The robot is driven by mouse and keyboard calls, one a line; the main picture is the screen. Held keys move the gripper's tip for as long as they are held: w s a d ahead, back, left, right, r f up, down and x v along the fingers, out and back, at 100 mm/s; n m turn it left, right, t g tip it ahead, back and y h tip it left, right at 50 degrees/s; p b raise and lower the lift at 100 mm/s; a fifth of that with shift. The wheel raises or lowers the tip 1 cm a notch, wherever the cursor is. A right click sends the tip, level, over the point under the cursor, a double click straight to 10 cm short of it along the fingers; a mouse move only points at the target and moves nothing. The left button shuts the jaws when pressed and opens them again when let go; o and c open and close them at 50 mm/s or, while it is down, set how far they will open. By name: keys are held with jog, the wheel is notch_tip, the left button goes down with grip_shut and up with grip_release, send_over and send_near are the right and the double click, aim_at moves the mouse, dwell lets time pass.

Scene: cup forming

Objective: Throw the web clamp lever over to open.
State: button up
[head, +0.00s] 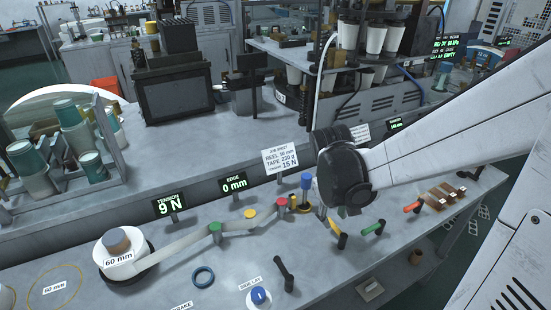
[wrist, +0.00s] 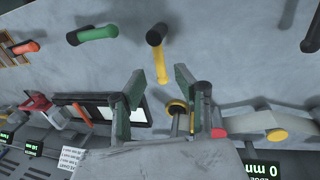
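Several levers stand on the bench; no readable label shows which is the web clamp lever. The nearest to my gripper is a yellow lever with a black end (head: 338,232), tilted in the head view. It also shows in the wrist view (wrist: 161,66), lined up with the gap between my fingers. My gripper (wrist: 158,80) is open, its two green-padded fingers apart, with nothing visibly held. I cannot tell how deep the lever lies between them. In the head view my wrist hides most of the gripper. A green lever (head: 373,228) and an orange lever (head: 412,207) stand to the right.
A black lever (head: 283,272) and a blue knob (head: 260,296) are at the front. A pale web runs from the reel (head: 124,254) past green, yellow and red rollers to a blue-topped post (head: 306,181). Small displays line the back ledge. Bare bench lies between the levers.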

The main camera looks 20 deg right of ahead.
aim_at(334, 225)
jog(key=shift+d+f, duration=0.2)
jog(key=shift+f, duration=0.65)
jog(key=shift+d+f, duration=0.15)
jog(key=shift+f, duration=0.7)
grip_shut()
